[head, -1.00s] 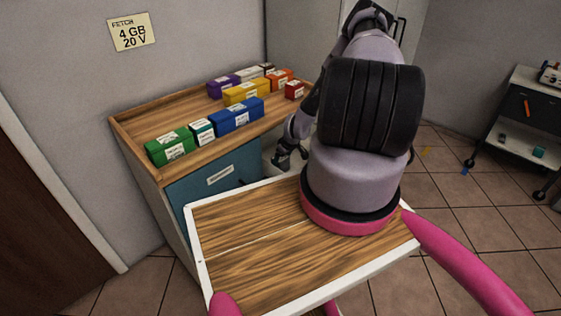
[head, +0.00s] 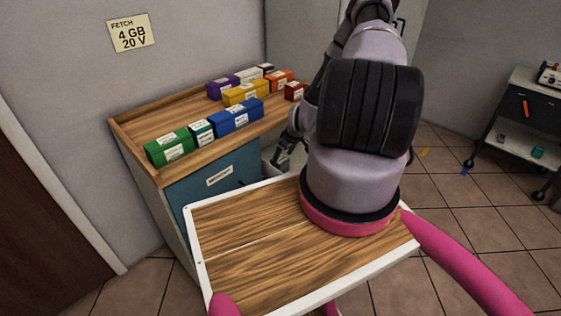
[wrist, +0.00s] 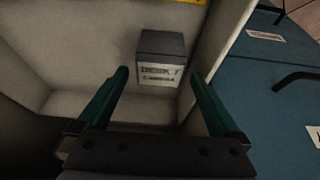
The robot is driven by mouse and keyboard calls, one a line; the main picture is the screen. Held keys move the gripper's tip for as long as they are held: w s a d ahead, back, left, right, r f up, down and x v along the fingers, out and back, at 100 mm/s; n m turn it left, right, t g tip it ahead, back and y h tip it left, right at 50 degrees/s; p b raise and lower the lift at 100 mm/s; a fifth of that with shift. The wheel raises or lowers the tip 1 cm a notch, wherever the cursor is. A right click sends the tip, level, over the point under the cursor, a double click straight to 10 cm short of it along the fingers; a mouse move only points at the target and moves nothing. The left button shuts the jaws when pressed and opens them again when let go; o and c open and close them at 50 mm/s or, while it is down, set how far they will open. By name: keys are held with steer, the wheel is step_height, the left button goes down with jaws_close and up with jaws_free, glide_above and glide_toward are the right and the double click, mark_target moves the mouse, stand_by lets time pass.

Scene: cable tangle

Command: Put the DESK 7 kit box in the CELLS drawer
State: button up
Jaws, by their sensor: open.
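The grey DESK 7 kit box (wrist: 162,58) shows in the wrist view inside a pale-walled open drawer (wrist: 65,40). Its white label faces my gripper. My gripper (wrist: 160,76) is open, with one green finger to each side of the box's near face and a gap at both sides. Whether the box rests on the drawer floor is hard to tell. In the head view my gripper (head: 283,158) is at the open drawer beside the cabinet, and the box is hidden. I cannot read the CELLS name on any drawer.
Blue fronts (wrist: 270,75) with a dark handle (wrist: 295,80) lie right of the drawer wall. A yellow item (wrist: 195,2) shows at the top edge. Several coloured boxes, including a blue one (head: 237,117), stand on the wooden cabinet top (head: 150,123). Tiled floor lies right.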

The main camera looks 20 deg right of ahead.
steer(key=s+a+r+m+h, duration=0.1)
steer(key=a+r, duration=0.1)
steer(key=r, duration=1.7)
steer(key=s+a+r+m, duration=0.1)
steer(key=a+r, duration=0.1)
steer(key=r, duration=1.8)
steer(key=s+a+r+m, duration=0.1)
steer(key=s+a+r, duration=0.15)
steer(key=r, duration=0.25)
steer(key=s+a+r+m+t, duration=0.1)
steer(key=s+r, duration=0.2)
steer(key=r, duration=0.1)
steer(key=s+a+r+m, duration=0.1)
steer(key=s+a+r, duration=0.15)
steer(key=r, duration=0.25)
steer(key=s+a+r+m, duration=0.1)
steer(key=s+a+r, duration=0.1)
steer(key=s+r, duration=0.2)
steer(key=s+a+r+m+t+y, duration=0.1)
steer(key=s+r, duration=0.3)
steer(key=s, duration=0.7)
steer(key=shift+a+r+m+t, duration=0.35)
steer(key=shift+a+m, duration=0.25)
steer(key=shift+a, duration=0.3)
